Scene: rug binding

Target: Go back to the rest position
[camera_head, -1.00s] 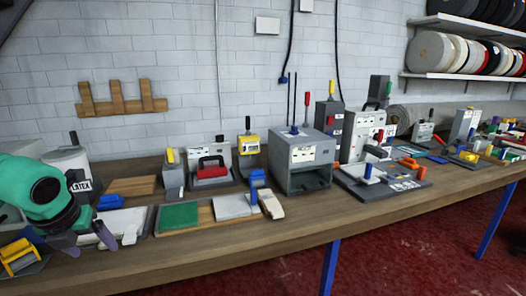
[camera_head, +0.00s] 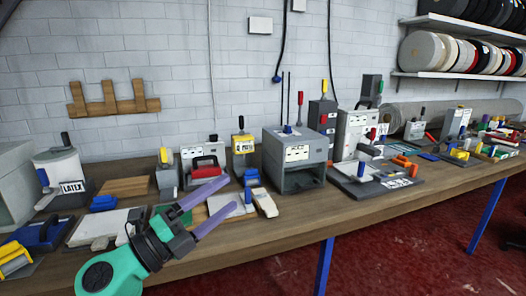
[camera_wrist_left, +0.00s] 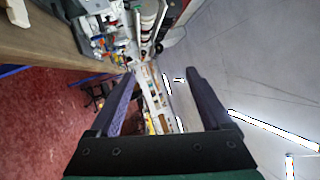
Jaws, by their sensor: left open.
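My left gripper (camera_head: 212,207) is in the lower left of the head view, on a green and dark grey wrist. Its two purple fingers are spread apart and point up and to the right, with nothing between them. It shows in front of the green and pale sample pads near the bench's front edge. In the left wrist view both fingers (camera_wrist_left: 162,95) also show apart and empty, with the room beyond them. My right gripper is not in the head view.
The wooden bench (camera_head: 255,235) carries a white latex pot (camera_head: 62,172), a grey box machine (camera_head: 293,160), and several small tools and blocks. Shelves of rolls (camera_head: 455,52) hang at the upper right. Red floor (camera_head: 390,245) is clear in front of the bench.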

